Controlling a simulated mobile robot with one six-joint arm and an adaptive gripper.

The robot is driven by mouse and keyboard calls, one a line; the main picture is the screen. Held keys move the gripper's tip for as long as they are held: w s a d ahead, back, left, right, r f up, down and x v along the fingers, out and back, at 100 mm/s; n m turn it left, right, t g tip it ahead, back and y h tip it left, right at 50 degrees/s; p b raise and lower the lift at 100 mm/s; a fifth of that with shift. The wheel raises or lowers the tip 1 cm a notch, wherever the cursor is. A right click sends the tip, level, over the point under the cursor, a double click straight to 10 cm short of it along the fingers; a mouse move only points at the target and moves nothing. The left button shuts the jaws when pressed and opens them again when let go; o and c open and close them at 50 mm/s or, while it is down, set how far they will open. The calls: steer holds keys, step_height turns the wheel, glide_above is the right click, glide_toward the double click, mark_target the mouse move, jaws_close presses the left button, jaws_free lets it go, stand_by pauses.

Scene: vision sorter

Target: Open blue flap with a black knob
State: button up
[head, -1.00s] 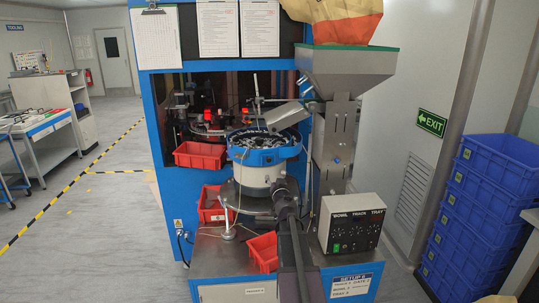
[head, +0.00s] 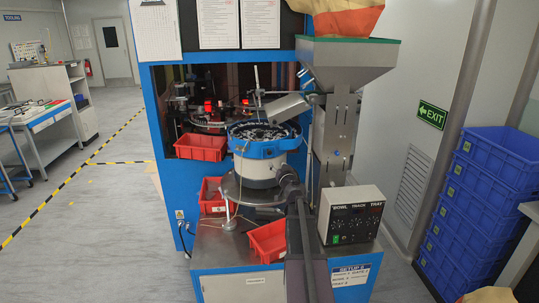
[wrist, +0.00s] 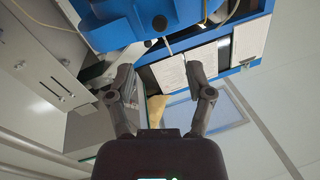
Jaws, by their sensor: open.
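A blue part with a round black knob (wrist: 160,22) fills the top of the wrist view; I take it as the blue flap (wrist: 110,22). In the head view, the blue rim of the feeder bowl (head: 264,150) has a dark spot on its front, too small to identify surely. My gripper (wrist: 160,72) is open and empty. Its two fingers stand apart below the blue part in the wrist view, with no contact visible. In the head view my arm reaches up to the front right of the bowl, and the fingertips are hard to make out.
Red bins (head: 201,147) stand around the bowl, another (head: 268,241) close left of my arm. A control box (head: 351,216) stands close on the right, beneath the steel hopper (head: 346,65). Blue crates (head: 478,205) are stacked at far right.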

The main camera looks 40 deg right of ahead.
mark_target(270, 154)
steer(key=x, duration=1.2)
steer(key=shift+w+d, duration=0.1)
steer(key=shift+w, duration=0.05)
jaws_close()
